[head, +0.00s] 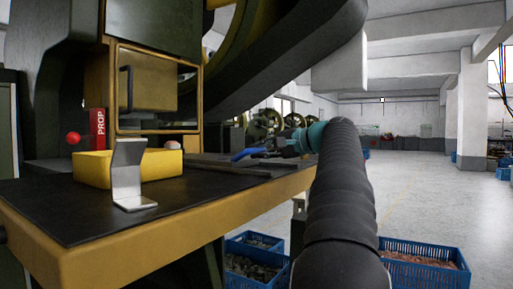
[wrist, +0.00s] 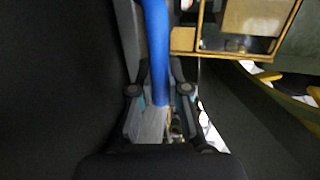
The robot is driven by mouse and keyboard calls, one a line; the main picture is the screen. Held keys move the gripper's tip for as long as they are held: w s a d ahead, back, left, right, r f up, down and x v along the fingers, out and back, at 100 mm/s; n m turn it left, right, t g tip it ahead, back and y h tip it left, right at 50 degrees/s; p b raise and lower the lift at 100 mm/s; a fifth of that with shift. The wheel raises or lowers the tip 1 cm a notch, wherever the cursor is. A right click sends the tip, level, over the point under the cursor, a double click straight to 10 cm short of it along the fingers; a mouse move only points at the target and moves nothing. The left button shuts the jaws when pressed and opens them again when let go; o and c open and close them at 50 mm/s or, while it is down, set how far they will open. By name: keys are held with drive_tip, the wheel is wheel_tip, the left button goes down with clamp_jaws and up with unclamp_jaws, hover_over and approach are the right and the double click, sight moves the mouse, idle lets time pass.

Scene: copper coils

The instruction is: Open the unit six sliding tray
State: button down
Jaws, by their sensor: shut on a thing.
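No tray marked as unit six can be read in either view. A yellow-framed compartment (head: 159,84) with a dark vertical handle (head: 125,90) is set in the machine above the bench; its frame also shows at the top of the wrist view (wrist: 183,40). My gripper (head: 258,153) is over the far right part of the bench, apart from the compartment. In the wrist view my gripper (wrist: 160,75) is shut on a blue-handled object (wrist: 156,40) with a grey flat part (wrist: 150,125). Its far end is cut off by the picture edge.
Blue crates (head: 425,255) stand on the floor. A large machine wheel arches above my arm. The floor at right is mostly clear.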

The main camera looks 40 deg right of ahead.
drive_tip(key=shift+s+d, duration=0.1)
drive_tip(key=shift+s, duration=0.1)
drive_tip(key=c, duration=1.1)
unclamp_jaws()
drive_tip(key=shift+c, duration=0.2)
drive_tip(key=v, duration=1.1)
drive_tip(key=shift+s+d, duration=0.1)
drive_tip(key=shift+s, duration=0.4)
